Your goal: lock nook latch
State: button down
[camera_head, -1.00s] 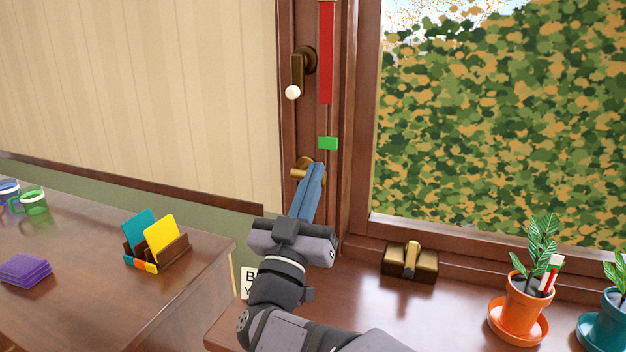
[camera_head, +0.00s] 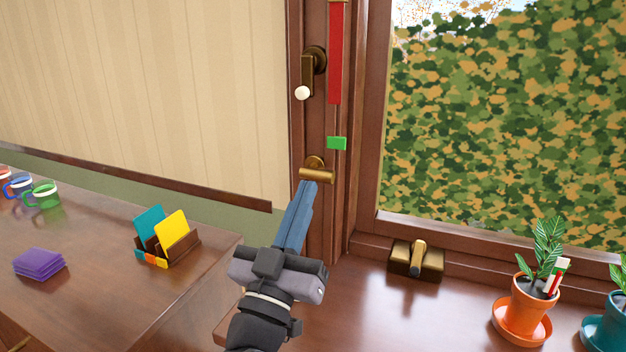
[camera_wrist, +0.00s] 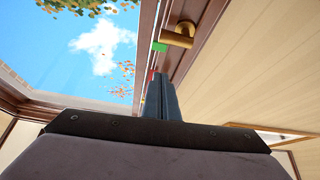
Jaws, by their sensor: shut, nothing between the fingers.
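A brass latch (camera_head: 318,175) with a round mount sits on the brown window frame, its bar lying roughly level across the post. My gripper (camera_head: 307,184) is shut and empty, its blue-grey fingertips just under the bar; whether they touch it I cannot tell. In the wrist view the brass latch (camera_wrist: 178,37) shows beyond my shut fingers (camera_wrist: 160,84). Higher on the post is a dark handle (camera_head: 308,72) with a white knob, hanging down. Which of these the task calls the nook latch is not marked.
A red strip (camera_head: 337,55) and a green tag (camera_head: 337,143) run beside the latch. A brass block with a lever (camera_head: 417,262) and potted plants (camera_head: 524,305) stand on the sill. The desk (camera_head: 100,265) at left holds mugs and a card holder (camera_head: 168,248).

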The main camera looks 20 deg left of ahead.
jog(key=shift+v, duration=1)
jog(key=w+d+f+n+g+y+p, duration=0.25)
jog(key=w+d+g+p, duration=0.2)
jog(key=w, duration=0.35)
jog(key=w+d+f+n+g+y+p, duration=0.25)
jog(key=w+d+p, duration=0.35)
jog(key=w, duration=0.3)
jog(key=s+d+f+m+g+h+p, duration=0.1)
jog(key=s+d+f+g+h+p, duration=0.1)
jog(key=s+d+f+g+p, duration=0.25)
jog(key=s+d+f+m+g+h+p, duration=0.1)
jog(key=s+d+g+p, duration=0.15)
jog(key=d+p, duration=0.35)
jog(key=s+d+m+g+h+p, duration=0.1)
jog(key=s+d+m+g+p, duration=0.1)
jog(key=s+d+g+p, duration=0.2)
jog(key=s+d+m+g+h+p, duration=0.2)
jog(key=s+d+g+p, duration=0.2)
jog(key=s+d, duration=0.7)
jog(key=s+g, duration=0.2)
jog(key=s, duration=0.5)
jog(key=shift+s+r+m, duration=0.15)
jog(key=shift+s+m, duration=0.1)
jog(key=shift+m, duration=0.05)
